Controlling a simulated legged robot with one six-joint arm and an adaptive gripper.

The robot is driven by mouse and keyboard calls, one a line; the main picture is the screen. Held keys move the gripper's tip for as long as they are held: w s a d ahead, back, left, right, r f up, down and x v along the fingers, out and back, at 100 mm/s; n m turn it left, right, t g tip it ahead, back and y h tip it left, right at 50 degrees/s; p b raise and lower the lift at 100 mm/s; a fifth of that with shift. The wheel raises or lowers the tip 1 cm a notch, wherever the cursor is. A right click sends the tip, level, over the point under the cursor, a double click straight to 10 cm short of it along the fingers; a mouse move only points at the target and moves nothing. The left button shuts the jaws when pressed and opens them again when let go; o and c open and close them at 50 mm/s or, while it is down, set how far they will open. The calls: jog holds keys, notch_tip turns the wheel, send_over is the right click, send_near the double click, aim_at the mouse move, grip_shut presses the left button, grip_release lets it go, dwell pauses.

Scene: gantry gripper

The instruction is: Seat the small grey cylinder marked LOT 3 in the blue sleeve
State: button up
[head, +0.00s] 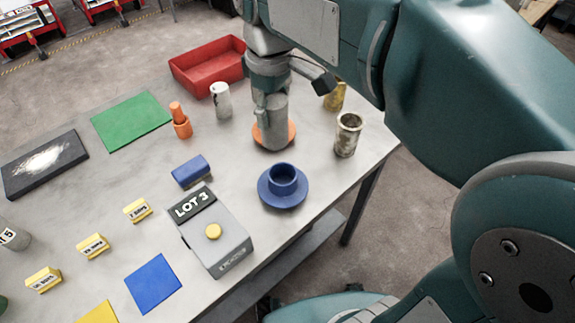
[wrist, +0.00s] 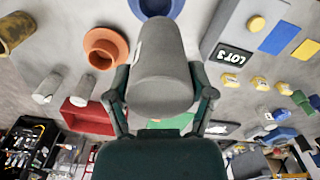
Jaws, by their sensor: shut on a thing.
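My gripper (head: 270,103) is shut on a grey cylinder (head: 273,136), held upright above the table. The cylinder also fills the middle of the wrist view (wrist: 160,65), between both fingers. The blue sleeve (head: 283,187), a short open cup on a round flange, stands on the table nearer the front edge, apart from the cylinder. Its edge shows at the top of the wrist view (wrist: 157,6). The words LOT 3 show on a dark plate (head: 192,204) on a grey box (head: 222,247) with a yellow button.
An orange flanged sleeve (wrist: 105,48) is partly hidden behind the held cylinder in the head view. A metal can (head: 348,134), a smaller grey cylinder (head: 221,101), a red tray (head: 205,66) and a blue block (head: 191,171) stand nearby. The table ends just beyond the blue sleeve.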

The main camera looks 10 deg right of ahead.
aim_at(273, 128)
notch_tip(273, 128, down, 4)
jog(key=shift+a+f, duration=0.1)
notch_tip(273, 128, down, 6)
jog(key=d, duration=0.2)
jog(key=shift+d, duration=0.3)
jog(key=o, duration=0.3)
jog(key=f, duration=0.1)
jog(key=a+f, duration=0.1)
jog(key=f, duration=0.1)
jog(key=a+f, duration=0.1)
jog(key=f, duration=0.1)
jog(key=shift+s, duration=0.25)
jog(key=shift+w+d, duration=0.1)
jog(key=shift+d, duration=0.3)
jog(key=o, duration=1)
jog(key=shift+d, duration=0.3)
jog(key=shift+c, duration=0.2)
jog(key=shift+d, duration=0.15)
jog(key=shift+a, duration=0.25)
